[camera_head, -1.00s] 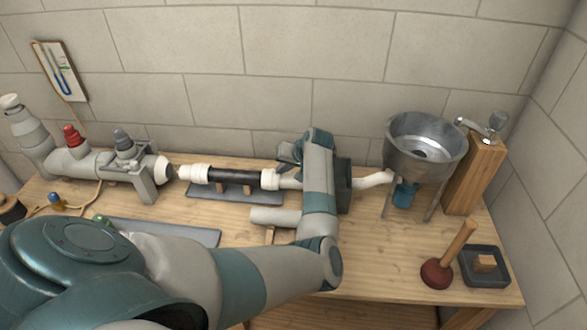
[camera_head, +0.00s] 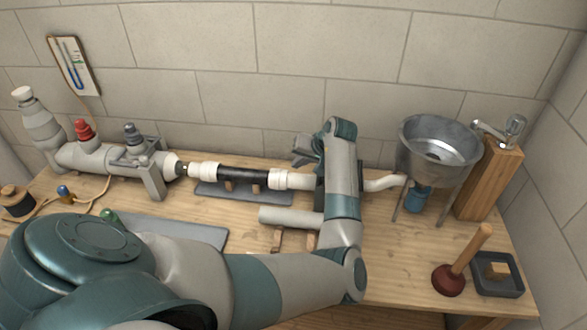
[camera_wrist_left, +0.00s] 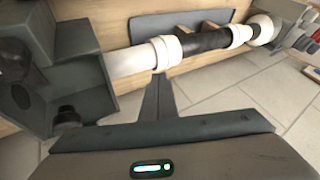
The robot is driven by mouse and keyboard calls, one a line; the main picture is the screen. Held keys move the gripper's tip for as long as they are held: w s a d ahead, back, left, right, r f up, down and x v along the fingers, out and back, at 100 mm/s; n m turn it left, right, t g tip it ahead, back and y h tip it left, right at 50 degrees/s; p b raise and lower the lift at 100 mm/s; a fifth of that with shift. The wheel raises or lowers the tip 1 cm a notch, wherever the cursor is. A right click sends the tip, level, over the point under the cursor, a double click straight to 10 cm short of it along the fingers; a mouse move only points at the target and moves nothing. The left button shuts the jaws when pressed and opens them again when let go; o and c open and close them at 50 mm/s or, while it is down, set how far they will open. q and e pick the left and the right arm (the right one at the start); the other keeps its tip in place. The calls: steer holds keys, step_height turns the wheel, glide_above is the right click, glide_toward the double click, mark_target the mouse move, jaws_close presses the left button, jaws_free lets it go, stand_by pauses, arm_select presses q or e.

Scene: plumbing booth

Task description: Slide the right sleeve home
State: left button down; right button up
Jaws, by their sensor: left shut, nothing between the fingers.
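The right sleeve (camera_head: 278,179) is a white collar at the right end of the black pipe (camera_head: 243,175). It also shows in the left wrist view (camera_wrist_left: 165,51), between the black pipe and a white pipe (camera_wrist_left: 126,62). How far it overlaps the black pipe I cannot tell. A matching left sleeve (camera_head: 209,171) sits at the black pipe's other end. My left gripper (camera_head: 304,156) is behind my forearm, right of the right sleeve. In the wrist view its fingers (camera_wrist_left: 157,90) are shut and empty, their tips close to the sleeve; contact is unclear. My right gripper is out of view.
A dark grey bracket (camera_wrist_left: 65,60) stands close beside my left fingers. A metal basin (camera_head: 437,150) with a wooden post (camera_head: 490,180) stands at the right. A plunger (camera_head: 462,265) and a dark tray (camera_head: 512,289) are at the front right. Grey valve pipework fills the left.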

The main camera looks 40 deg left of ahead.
arm_select(q)
steer(key=b+v, duration=0.1)
steer(key=v, duration=0.5)
steer(key=shift+r, duration=0.1)
stand_by(0.4)
